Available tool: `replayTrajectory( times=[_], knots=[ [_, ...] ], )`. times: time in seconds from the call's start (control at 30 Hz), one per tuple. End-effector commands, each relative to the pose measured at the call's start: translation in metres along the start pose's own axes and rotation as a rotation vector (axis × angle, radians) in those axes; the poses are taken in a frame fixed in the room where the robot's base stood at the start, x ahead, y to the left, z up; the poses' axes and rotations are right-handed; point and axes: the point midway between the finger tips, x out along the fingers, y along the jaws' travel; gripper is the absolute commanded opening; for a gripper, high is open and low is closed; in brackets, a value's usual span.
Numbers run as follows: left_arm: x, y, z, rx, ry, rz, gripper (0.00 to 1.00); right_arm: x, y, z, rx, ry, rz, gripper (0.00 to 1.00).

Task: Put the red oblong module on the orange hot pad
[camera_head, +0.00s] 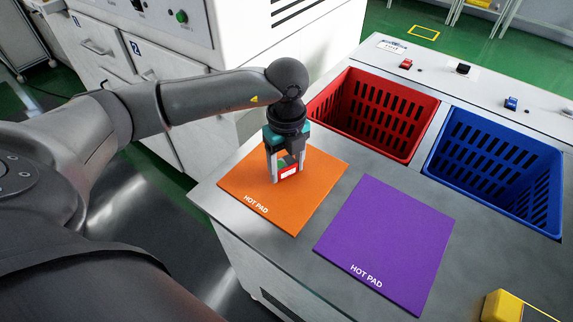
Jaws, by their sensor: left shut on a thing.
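My left gripper (286,178) is over the orange hot pad (311,204), pointing down. It is shut on the red oblong module (289,172), a small red block with a white face, held between the two fingers. The module is at or just above the pad surface; I cannot tell whether it touches. The orange pad lies flat at the left end of the grey worktop. My right gripper is not in view.
A purple hot pad (390,240) lies to the right of the orange one. A red basket (421,131) and a blue basket (548,179) sit sunk in the worktop behind. A yellow object (508,307) is at the lower right. A white machine (255,30) stands behind.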

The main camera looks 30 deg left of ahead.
Motion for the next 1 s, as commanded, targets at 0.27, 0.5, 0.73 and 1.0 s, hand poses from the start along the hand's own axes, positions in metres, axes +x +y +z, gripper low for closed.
replayTrajectory(
  times=[0.27, 0.5, 0.73, 1.0],
  knots=[
    [0.002, 0.000, 0.000, 0.000, 0.000, 0.000, 0.88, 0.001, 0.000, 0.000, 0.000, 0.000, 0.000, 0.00],
    [0.002, 0.000, 0.000, 0.000, 0.000, 0.000, 0.94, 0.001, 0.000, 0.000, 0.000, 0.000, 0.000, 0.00],
    [-0.012, -0.001, 0.000, 0.000, -0.001, -0.001, 0.94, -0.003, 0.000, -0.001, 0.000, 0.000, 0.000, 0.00],
    [-0.071, -0.001, 0.000, 0.001, -0.002, -0.005, 0.94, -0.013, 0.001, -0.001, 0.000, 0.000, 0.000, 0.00]
  ],
)
